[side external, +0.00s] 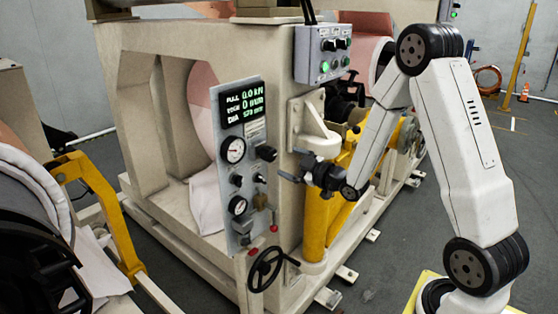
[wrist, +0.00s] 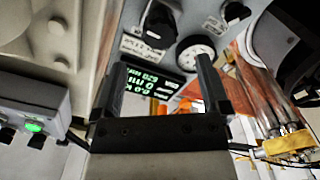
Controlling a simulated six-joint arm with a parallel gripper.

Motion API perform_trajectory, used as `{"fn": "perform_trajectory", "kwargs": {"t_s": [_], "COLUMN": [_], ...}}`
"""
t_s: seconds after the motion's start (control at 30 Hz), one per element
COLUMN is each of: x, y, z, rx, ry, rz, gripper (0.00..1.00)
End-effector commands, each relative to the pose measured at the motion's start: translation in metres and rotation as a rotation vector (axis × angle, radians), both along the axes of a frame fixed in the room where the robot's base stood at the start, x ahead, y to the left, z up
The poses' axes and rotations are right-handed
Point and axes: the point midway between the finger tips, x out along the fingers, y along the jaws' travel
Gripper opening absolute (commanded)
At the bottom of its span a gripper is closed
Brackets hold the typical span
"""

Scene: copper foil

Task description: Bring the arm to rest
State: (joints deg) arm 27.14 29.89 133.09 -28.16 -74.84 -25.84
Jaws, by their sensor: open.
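My gripper (side external: 292,166) is open and empty in front of the grey gauge panel (side external: 240,208), to the right of its knobs and apart from it. In the wrist view its two dark fingers (wrist: 160,72) stand spread. Between them shows the green-lit display (wrist: 148,90), its text turned over. In the side view this display (side external: 243,108) reads pull 0.0 kN, with lines for 0 mm and a diameter below. My white arm (side external: 470,150) is bent, with its elbow high and its forearm sloping down to the left.
A grey button box (side external: 322,54) with green lights sits above my gripper; it also shows in the wrist view (wrist: 30,112). A black handwheel (side external: 268,270) is below. A yellow post (side external: 318,215) stands close to my wrist. Open floor (side external: 400,275) lies between the machine and my base.

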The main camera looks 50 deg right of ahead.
Motion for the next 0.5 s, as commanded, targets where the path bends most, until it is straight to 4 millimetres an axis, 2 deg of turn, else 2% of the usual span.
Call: {"fn": "perform_trajectory", "kwargs": {"t_s": [0.5], "x": [-0.0003], "y": [0.0030], "z": [-0.0016], "rx": [0.009], "ry": [0.026], "rz": [-0.003], "gripper": [0.96]}}
